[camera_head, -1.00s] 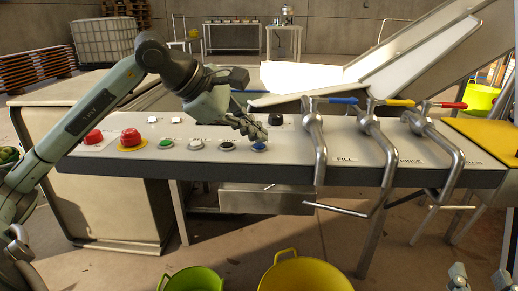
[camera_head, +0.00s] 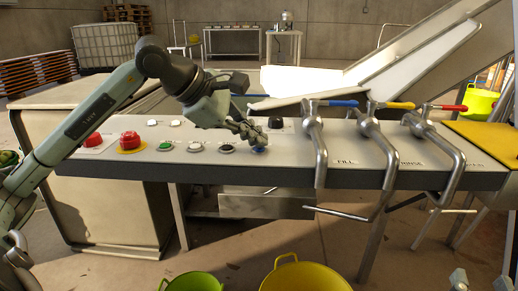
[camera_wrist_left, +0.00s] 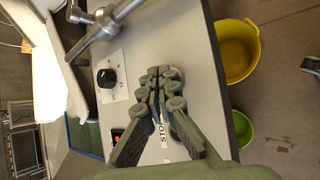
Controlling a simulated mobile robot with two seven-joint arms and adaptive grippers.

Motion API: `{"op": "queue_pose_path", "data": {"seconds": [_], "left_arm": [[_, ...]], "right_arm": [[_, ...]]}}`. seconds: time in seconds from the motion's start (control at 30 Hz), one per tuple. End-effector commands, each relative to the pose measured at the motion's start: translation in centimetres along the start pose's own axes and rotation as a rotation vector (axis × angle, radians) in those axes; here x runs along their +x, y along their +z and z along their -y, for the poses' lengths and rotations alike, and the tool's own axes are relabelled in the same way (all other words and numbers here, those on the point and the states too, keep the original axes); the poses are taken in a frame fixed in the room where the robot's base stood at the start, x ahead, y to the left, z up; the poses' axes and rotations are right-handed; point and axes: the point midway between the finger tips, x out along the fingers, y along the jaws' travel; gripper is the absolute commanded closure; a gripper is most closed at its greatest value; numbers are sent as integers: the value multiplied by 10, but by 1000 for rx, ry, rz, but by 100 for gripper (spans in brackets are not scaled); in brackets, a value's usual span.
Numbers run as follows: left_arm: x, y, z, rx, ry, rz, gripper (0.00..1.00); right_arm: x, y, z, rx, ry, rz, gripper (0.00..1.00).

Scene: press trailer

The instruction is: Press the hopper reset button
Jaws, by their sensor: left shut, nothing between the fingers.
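A row of push buttons lies on the grey control panel (camera_head: 300,172). It has a green button (camera_head: 165,146), a white button (camera_head: 195,147), a black button (camera_head: 227,149) and a blue button (camera_head: 259,149). I cannot read which one is labelled hopper reset. My left gripper (camera_head: 258,140) is shut and empty, its fingertips pointing down at the blue button and partly covering it. I cannot tell whether they touch it. In the left wrist view the shut fingers (camera_wrist_left: 166,75) hide the blue button. My right gripper (camera_head: 480,281) shows only its two separated fingertips at the bottom right.
Red stop-like buttons (camera_head: 130,139) sit at the panel's left. A black knob (camera_head: 275,122) is just behind the fingers. Metal lever pipes with blue, yellow and red handles (camera_head: 343,103) stand close to the right. Yellow (camera_head: 300,277) and green tubs are on the floor in front.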

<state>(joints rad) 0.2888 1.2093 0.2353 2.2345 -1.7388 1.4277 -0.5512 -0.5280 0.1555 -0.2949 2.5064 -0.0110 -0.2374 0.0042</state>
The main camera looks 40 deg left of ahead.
Motion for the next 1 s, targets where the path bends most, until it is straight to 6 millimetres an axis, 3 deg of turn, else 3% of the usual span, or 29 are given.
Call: {"op": "queue_pose_path", "data": {"seconds": [0.63, 1.0], "left_arm": [[2, -2, 2, 0, -1, -2, 100], [-9, 6, -7, 0, 0, -1, 100]], "right_arm": [[-1, 4, 0, 0, 0, 0, 60], [1, -5, 0, 0, 0, 0, 60]]}}
